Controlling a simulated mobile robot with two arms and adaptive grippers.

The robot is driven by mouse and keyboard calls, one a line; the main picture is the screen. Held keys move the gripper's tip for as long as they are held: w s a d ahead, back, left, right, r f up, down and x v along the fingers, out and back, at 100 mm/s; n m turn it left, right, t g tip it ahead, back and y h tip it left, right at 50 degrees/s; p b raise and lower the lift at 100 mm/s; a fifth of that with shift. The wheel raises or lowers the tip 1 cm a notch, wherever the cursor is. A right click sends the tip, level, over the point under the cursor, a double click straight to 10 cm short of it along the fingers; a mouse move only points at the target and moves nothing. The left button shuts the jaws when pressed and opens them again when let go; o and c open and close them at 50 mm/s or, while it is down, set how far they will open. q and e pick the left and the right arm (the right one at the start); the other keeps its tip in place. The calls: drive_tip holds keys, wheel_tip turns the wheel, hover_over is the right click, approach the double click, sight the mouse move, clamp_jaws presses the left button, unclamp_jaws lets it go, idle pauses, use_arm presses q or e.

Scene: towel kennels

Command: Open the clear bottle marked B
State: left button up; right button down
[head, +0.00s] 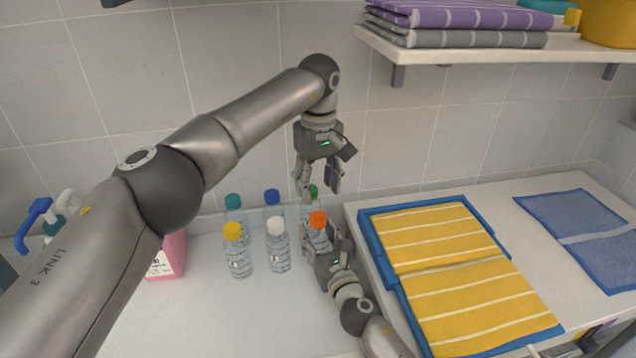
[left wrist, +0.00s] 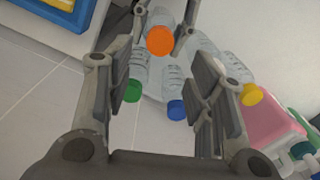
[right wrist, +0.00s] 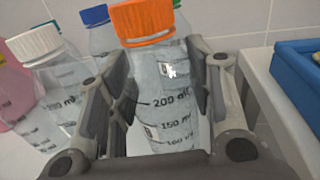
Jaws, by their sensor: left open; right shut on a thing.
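A clear bottle with an orange cap (head: 318,219) stands upright at the right of a bottle group. My right gripper (head: 318,245) is shut around its body; in the right wrist view the bottle (right wrist: 165,85) sits between the fingers below the cap. My left gripper (head: 319,191) is open and empty above the bottles, pointing down, apart from the orange cap. The cap also shows in the left wrist view (left wrist: 160,40), toward the top, beyond the open left fingers. The cap is on the bottle. I cannot read the letter on this bottle.
Close by stand bottles with white (head: 275,224), yellow (head: 233,230), blue (head: 272,197), teal (head: 233,201) and green (left wrist: 134,90) caps. A pink container (head: 170,258) and spray bottle (head: 38,222) are at left. A blue tray (head: 384,262) with yellow towels lies right. A shelf (head: 470,57) hangs above.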

sight(318, 216)
use_arm(q)
drive_tip(key=m, duration=0.4)
drive_tip(key=shift+m, duration=0.3)
drive_tip(key=m, duration=0.3)
drive_tip(key=shift+f, duration=4.05)
